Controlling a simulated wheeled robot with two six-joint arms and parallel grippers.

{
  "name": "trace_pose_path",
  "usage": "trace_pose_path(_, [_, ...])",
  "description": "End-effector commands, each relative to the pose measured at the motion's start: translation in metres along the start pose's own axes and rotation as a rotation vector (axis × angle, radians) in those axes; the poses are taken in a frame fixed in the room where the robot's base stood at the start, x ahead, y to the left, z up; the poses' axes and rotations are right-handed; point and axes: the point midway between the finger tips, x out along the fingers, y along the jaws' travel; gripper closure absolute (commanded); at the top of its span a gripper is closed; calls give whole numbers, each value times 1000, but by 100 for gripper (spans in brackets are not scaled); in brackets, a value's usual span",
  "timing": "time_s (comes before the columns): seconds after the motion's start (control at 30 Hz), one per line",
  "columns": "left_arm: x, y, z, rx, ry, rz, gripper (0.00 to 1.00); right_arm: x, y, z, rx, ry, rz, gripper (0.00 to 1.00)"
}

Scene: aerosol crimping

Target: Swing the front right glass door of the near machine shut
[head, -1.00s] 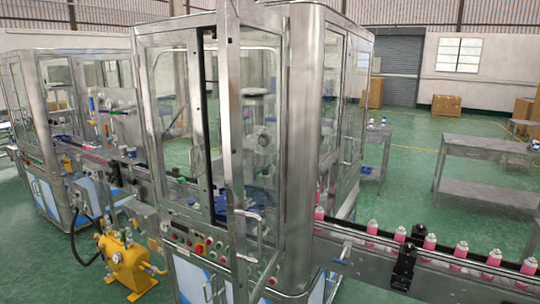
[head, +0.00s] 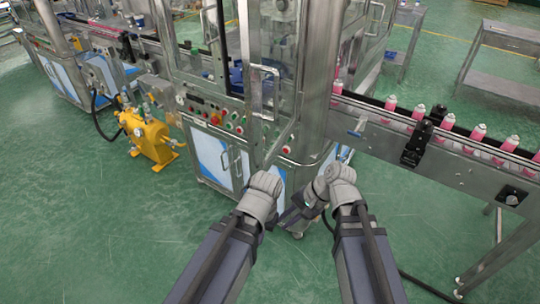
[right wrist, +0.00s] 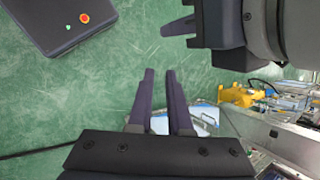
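The near machine (head: 318,75) is a steel cabinet with tall glass panels, partly cut off at the top in the head view. Its front right glass door (head: 246,50) stands open, swung out toward me, and carries a bar handle (head: 275,92). My right gripper (head: 278,220) is low in front of the machine, below the door and apart from it. The right wrist view shows its two fingers (right wrist: 160,85) with an empty gap between them. My left wrist is left of it in the head view; its fingers are hidden there. One left finger shows in the right wrist view (right wrist: 180,25).
A conveyor (head: 440,148) with pink cans runs off to the right of the machine. A control panel (head: 215,118) with buttons lies below the glass. A yellow pump unit (head: 150,140) stands on the floor at left.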

Motion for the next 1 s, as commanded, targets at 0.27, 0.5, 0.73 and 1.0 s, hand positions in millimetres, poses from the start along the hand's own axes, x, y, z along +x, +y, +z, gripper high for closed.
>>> trace_pose_path(0.27, [46,4,-3,-1,0,0,100,-63,-45,-48,718,-347,-563,100])
trace_pose_path(0.5, [61,6,-4,-1,0,0,100,-131,-53,-73,1010,-643,-804,100])
trace_pose_path(0.73, [62,6,-4,-1,0,0,100,-149,-53,-77,1063,-719,-846,100])
trace_pose_path(1.0, [61,6,-4,-1,0,0,100,-136,-74,-74,1059,-719,-840,100])
